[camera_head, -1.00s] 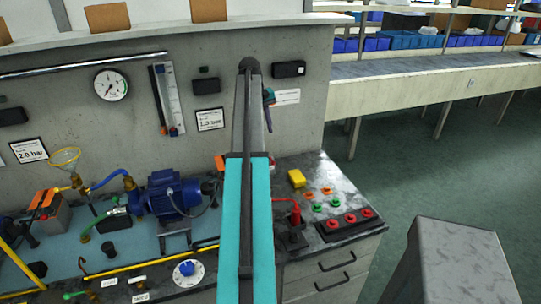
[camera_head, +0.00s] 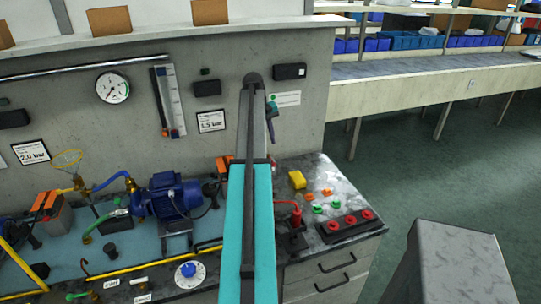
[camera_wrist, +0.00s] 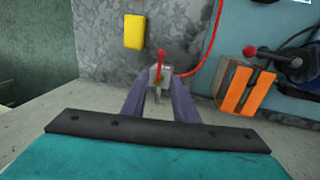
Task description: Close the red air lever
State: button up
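In the wrist view, the red air lever (camera_wrist: 161,56) stands up from a small grey valve body, its red tip pointing toward the top of the picture. My gripper (camera_wrist: 160,88) is open. Its two purple fingers stand on the left and right of the valve body, with the lever tip showing just beyond the fingertips. Whether the fingers touch the valve cannot be told.
An orange-and-grey block (camera_wrist: 246,90) and a red hose (camera_wrist: 213,45) lie on the other side. A blue motor (camera_head: 175,196) and red buttons (camera_head: 351,220) are on the bench.

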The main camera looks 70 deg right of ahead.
aim_at(272, 161)
jog(key=shift+s+d+f+p, duration=0.25)
jog(key=shift+f+p, duration=0.15)
jog(key=shift+f, duration=1.1)
jog(key=shift+s+d+f+p, duration=0.1)
jog(key=shift+s+f+p, duration=0.2)
jog(key=shift+f, duration=1.2)
jog(key=shift+s+d+f+p, duration=0.2)
jog(key=shift+f+p, duration=0.25)
jog(key=shift+f, duration=1.05)
jog(key=shift+c, duration=0.6)
grip_shut()
jog(key=shift+w, duration=0.15)
